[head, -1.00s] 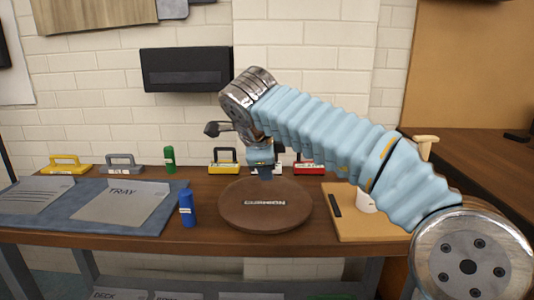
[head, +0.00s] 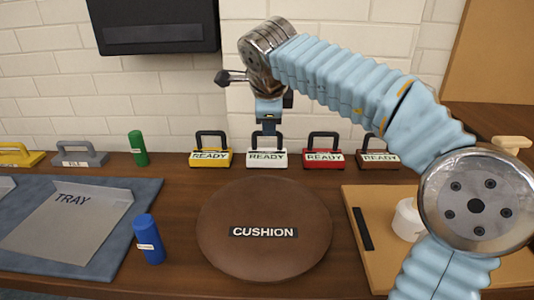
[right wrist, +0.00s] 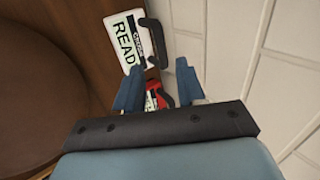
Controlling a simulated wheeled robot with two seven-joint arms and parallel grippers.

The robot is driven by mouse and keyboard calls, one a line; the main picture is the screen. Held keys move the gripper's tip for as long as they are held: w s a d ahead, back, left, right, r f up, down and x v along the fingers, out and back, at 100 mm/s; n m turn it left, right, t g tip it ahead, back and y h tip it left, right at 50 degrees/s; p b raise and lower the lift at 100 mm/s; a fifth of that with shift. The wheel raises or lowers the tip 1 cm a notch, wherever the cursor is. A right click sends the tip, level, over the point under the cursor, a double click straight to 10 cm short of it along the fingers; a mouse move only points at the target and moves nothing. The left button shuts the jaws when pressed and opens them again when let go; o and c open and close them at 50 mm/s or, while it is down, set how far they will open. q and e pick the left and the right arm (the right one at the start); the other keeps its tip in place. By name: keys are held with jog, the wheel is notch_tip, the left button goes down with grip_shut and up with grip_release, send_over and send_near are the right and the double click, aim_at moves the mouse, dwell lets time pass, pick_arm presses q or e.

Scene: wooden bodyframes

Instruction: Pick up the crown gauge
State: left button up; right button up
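Four handled blocks with READY labels stand in a row at the back of the table: yellow (head: 211,157), white (head: 267,158), red (head: 323,158) and brown (head: 378,160). The white block also shows in the right wrist view (right wrist: 127,42); small lettering by its handle seems to read "Crown", but is hard to make out. My right gripper (head: 268,128) points down just above the white block's black handle, partly hiding it. In the right wrist view its two blue fingers (right wrist: 158,86) are apart with nothing between them. My left gripper is out of view.
A round brown cushion (head: 265,212) lies in front of the row. A blue cylinder (head: 148,240) and a green one (head: 138,148) stand to the left, near the grey tray (head: 70,232). A board with a white cup (head: 408,220) is at right.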

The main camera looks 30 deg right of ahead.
aim_at(267, 150)
jog(key=x, duration=0.7)
jog(key=shift+w+d+f, duration=0.1)
jog(key=shift+w+f, duration=0.1)
jog(key=shift+w, duration=0.1)
grip_shut()
